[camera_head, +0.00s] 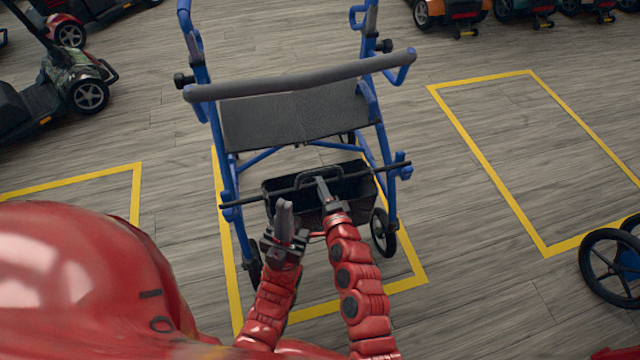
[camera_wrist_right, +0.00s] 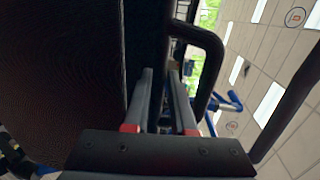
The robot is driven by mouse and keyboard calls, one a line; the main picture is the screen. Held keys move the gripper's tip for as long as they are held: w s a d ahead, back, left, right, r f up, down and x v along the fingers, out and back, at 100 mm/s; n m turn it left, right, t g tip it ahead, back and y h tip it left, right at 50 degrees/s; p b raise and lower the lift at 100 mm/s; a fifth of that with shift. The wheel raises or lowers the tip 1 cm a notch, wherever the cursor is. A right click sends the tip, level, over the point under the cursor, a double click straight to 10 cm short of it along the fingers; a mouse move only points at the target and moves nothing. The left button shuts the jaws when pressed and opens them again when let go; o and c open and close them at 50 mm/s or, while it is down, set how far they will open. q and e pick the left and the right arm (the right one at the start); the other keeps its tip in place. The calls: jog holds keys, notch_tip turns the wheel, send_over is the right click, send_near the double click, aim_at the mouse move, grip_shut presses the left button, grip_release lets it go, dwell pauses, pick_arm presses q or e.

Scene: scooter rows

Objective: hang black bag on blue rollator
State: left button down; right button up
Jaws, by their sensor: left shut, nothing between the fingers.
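The blue rollator (camera_head: 228,170) stands upright in front of me, with a grey backrest bar and a dark seat. The black bag (camera_head: 352,188) is low on its near side, between the frame legs, at a thin dark crossbar (camera_head: 388,168). I cannot tell whether the bag is fully hooked there. My right gripper (camera_head: 322,186) is at the bag's handle. In the right wrist view its fingers (camera_wrist_right: 160,72) show a narrow gap, and the handle (camera_wrist_right: 212,62) curves beside them. My left gripper (camera_head: 284,212) is shut and empty in front of the bag's left part.
Yellow floor outlines surround the rollator, and an empty marked bay (camera_head: 540,160) lies to the right. A dark scooter (camera_head: 60,90) stands at the left. A large black wheel (camera_head: 612,263) is at the right edge. More scooters stand along the top.

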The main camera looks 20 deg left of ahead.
jog(key=o, duration=0.5)
jog(key=shift+p+v, duration=0.9)
jog(key=shift+v, duration=7.8)
jog(key=shift+r, duration=0.2)
